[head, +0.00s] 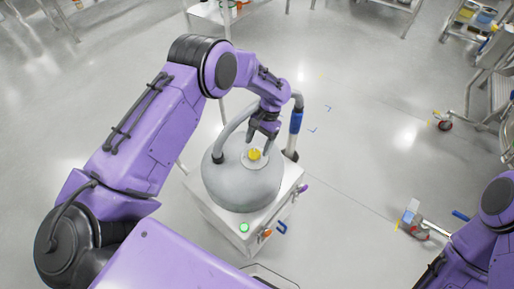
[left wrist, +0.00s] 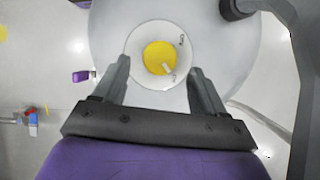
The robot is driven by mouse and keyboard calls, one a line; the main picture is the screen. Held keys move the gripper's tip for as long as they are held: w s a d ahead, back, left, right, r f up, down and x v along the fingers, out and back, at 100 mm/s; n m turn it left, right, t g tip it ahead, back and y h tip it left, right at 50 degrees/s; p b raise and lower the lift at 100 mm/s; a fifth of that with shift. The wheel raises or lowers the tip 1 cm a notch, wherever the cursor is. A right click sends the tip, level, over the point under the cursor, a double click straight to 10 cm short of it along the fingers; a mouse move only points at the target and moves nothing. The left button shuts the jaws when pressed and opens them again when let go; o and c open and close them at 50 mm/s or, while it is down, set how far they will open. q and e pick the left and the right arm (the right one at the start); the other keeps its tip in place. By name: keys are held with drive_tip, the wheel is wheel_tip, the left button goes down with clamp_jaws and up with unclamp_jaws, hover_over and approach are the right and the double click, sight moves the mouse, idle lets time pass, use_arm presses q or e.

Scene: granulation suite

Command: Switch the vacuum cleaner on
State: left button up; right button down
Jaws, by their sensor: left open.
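The vacuum cleaner (head: 240,190) is a grey dome on a white square base below my left arm. A yellow round knob (head: 254,155) sits on a pale disc on top of the dome. In the left wrist view the yellow knob (left wrist: 160,58) has a white pointer mark toward its lower right, and the white dial plate (left wrist: 136,48) carries small marks. My left gripper (head: 262,133) is just above the knob; in the left wrist view its open fingers (left wrist: 159,80) stand either side of the dial, apart from the knob. My right gripper is not visible; only part of that arm shows.
A green round button (head: 244,228) and an orange part (head: 267,233) are on the base's front. A grey hose (head: 235,125) arches beside my left gripper. A wheeled cart (head: 490,85) stands at the right. Floor around the vacuum is mostly clear.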

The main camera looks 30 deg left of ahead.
use_arm(q)
drive_tip(key=v, duration=0.7)
drive_tip(key=shift+w+r, duration=0.2)
drive_tip(key=shift+r, duration=0.2)
drive_tip(key=shift+d, duration=0.1)
